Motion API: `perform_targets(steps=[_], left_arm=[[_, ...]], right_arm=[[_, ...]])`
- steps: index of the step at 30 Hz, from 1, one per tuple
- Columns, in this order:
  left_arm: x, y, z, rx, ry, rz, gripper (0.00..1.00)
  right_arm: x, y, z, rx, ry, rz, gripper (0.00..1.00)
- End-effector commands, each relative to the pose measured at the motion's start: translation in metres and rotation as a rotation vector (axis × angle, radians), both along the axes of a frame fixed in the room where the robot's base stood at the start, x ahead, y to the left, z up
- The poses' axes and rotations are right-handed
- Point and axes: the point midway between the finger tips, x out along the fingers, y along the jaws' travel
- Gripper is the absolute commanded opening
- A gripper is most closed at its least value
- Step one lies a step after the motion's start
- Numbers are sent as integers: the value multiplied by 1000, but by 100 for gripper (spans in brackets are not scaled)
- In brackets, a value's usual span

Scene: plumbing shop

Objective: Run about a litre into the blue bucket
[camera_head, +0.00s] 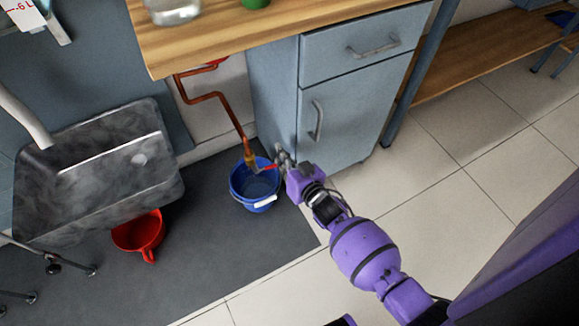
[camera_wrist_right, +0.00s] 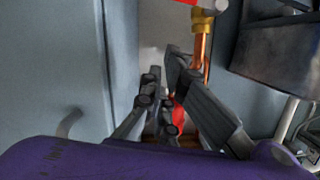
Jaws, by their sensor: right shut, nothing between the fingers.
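The blue bucket (camera_head: 240,192) stands upright on the dark mat, with a white grip on its handle. A copper pipe (camera_head: 220,97) comes down from under the bench to a brass tap (camera_head: 250,158) above the bucket. The tap's red lever (camera_head: 267,167) points right, toward my right gripper (camera_head: 281,158). That gripper is shut and empty, close beside the lever; I cannot tell whether they touch. In the right wrist view its fingers (camera_wrist_right: 165,95) show in front of copper, brass (camera_wrist_right: 202,20) and red parts. I cannot make out running water or the water level. My left gripper is out of view.
A blue-grey cabinet (camera_head: 350,125) stands close behind my right gripper, under the wooden bench (camera_head: 215,40). The tiled floor (camera_head: 465,130) at right is clear.

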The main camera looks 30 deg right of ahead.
Motion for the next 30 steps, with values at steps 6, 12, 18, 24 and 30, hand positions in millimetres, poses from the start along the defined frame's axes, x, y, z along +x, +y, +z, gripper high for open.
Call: perform_targets(steps=[6, 12, 18, 24, 30], left_arm=[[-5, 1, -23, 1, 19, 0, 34], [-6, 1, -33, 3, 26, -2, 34], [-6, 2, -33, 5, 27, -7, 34], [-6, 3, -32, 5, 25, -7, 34], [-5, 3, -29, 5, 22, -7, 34]], right_arm=[[21, 5, -29, 1, 6, -1, 0], [22, 8, -44, 0, 1, -1, 0], [22, 9, -45, 0, 0, 0, 0], [22, 9, -45, 1, 0, 0, 0], [22, 4, -51, 93, 5, 2, 0]])
